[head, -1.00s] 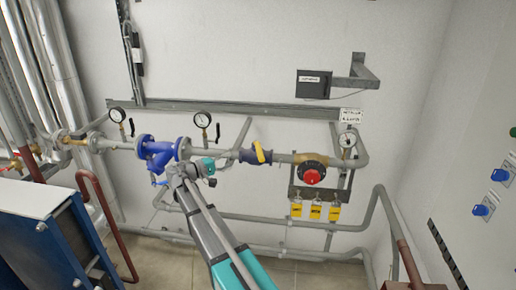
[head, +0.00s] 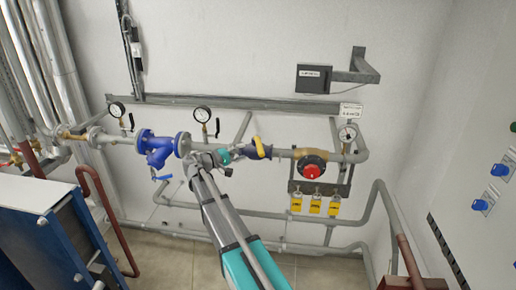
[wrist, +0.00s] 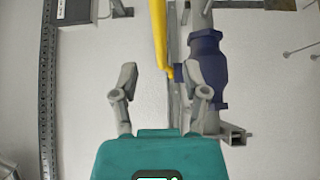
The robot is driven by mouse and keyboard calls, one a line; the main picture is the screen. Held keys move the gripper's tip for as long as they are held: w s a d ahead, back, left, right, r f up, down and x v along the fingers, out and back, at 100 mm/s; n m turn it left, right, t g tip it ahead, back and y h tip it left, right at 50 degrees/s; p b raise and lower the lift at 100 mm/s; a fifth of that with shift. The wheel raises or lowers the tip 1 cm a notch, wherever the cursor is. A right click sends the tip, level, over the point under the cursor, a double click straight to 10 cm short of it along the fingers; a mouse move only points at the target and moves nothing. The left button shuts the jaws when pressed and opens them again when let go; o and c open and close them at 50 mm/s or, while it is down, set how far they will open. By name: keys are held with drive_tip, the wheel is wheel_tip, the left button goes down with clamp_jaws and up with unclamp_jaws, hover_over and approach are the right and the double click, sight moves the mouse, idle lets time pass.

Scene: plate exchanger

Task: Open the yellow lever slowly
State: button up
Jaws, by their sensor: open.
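The yellow lever (head: 258,146) sits on a dark blue valve (head: 262,152) in the grey pipe, right of the blue flanged fitting. In the wrist view the yellow lever (wrist: 160,35) comes down from the top edge, and its lower end lies between my finger lines, nearer the right finger. The dark blue valve (wrist: 208,68) is just right of that finger. My gripper (wrist: 160,78) is open and empty; I cannot tell whether a finger touches the lever. In the head view my gripper is just left of the lever, its fingers partly hidden.
A blue flanged fitting (head: 158,148) is left of my gripper. Pressure gauges (head: 202,115) stand above the pipe. Lower pipes (head: 345,221) run beneath. The wall above the rail is largely clear.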

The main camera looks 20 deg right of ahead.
sight(259, 145)
drive_tip(key=d, duration=0.8)
drive_tip(key=shift+w+d, duration=0.1)
drive_tip(key=shift+w, duration=0.2)
clamp_jaws()
